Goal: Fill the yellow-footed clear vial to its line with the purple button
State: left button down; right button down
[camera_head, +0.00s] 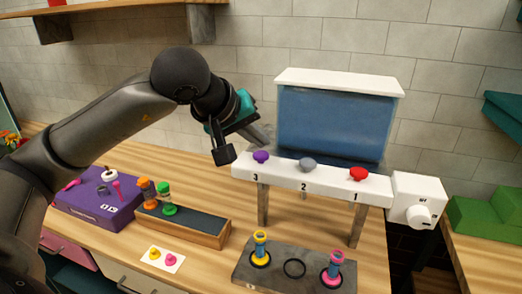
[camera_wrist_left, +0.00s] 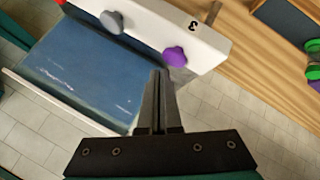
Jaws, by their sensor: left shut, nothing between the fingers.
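The purple button (camera_head: 261,157) sits on the white bar above the number 3; it also shows in the left wrist view (camera_wrist_left: 175,56). My left gripper (camera_head: 267,139) is shut and empty, its fingertips (camera_wrist_left: 160,74) close to the purple button. I cannot tell whether they touch it. The yellow-footed clear vial (camera_head: 260,246) stands upright in the left ring of the dark grey block (camera_head: 262,278), below the bar. Its liquid level is too small to make out. My right gripper is out of view.
A grey button (camera_head: 307,163) and a red button (camera_head: 358,174) share the bar, below a blue tank (camera_head: 333,125). A pink-footed vial (camera_head: 332,268) stands in the block's right ring; the middle ring is empty. A white knob box (camera_head: 418,198) is at right, a wooden tray (camera_head: 190,226) at left.

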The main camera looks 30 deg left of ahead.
aim_at(259, 157)
pick_arm(q)
notch_tip(259, 157, up, 5)
jog(key=p, duration=0.4)
jog(key=shift+r, duration=0.1)
dwell(0.4)
dwell(1.3)
